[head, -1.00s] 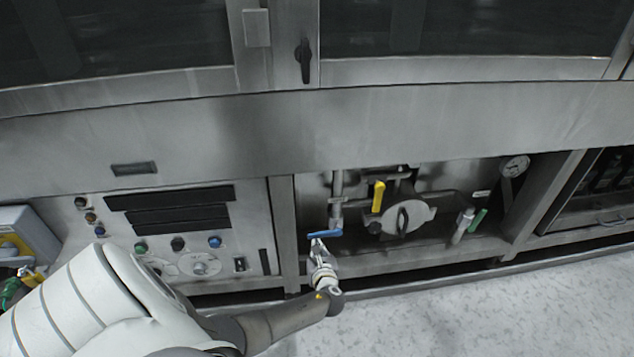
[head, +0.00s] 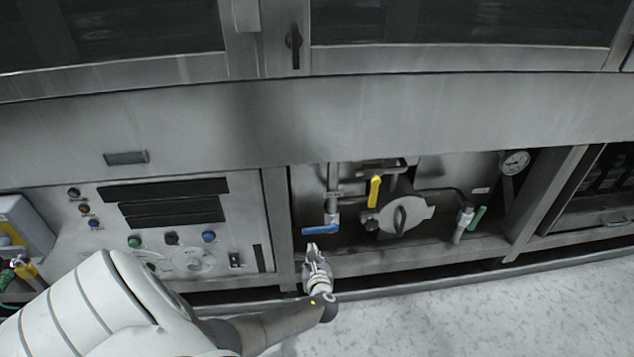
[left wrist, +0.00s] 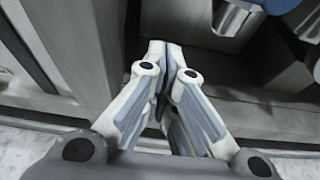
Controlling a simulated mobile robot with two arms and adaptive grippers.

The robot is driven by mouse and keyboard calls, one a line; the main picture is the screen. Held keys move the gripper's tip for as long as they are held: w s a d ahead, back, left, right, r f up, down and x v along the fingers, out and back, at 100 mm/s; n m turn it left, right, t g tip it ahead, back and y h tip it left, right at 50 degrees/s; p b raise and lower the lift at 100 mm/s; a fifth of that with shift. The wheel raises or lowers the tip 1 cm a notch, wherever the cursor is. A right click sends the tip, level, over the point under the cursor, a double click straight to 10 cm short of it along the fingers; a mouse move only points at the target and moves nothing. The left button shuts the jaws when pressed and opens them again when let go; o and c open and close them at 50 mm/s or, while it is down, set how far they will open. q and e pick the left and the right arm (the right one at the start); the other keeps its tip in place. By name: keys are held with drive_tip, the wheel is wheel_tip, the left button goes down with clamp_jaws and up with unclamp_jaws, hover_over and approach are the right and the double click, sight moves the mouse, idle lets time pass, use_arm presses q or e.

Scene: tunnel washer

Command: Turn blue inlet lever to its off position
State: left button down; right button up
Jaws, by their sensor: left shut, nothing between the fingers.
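The blue inlet lever (head: 319,230) lies roughly horizontal under its vertical pipe, its handle reaching left from the valve. In the left wrist view a blue part (left wrist: 277,5), probably this lever, shows at the top right edge, mostly cut off. My left gripper (head: 312,247) is just below the lever in the head view, with a small gap between them. Its fingers (left wrist: 165,46) are shut with nothing between them. My right gripper is not in view.
A yellow lever (head: 375,190) hangs vertical right of the blue one, beside a round hatch (head: 415,214). A green-handled valve (head: 477,218) is further right. A frame post (head: 279,225) and control panel (head: 235,235) stand left. Floor in front is clear.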

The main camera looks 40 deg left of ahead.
use_arm(q)
drive_tip(key=p+v, duration=0.2)
drive_tip(key=v, duration=0.7)
drive_tip(key=shift+s+r+p, duration=0.15)
drive_tip(key=shift+r+p, duration=0.1)
drive_tip(key=shift+p, duration=0.15)
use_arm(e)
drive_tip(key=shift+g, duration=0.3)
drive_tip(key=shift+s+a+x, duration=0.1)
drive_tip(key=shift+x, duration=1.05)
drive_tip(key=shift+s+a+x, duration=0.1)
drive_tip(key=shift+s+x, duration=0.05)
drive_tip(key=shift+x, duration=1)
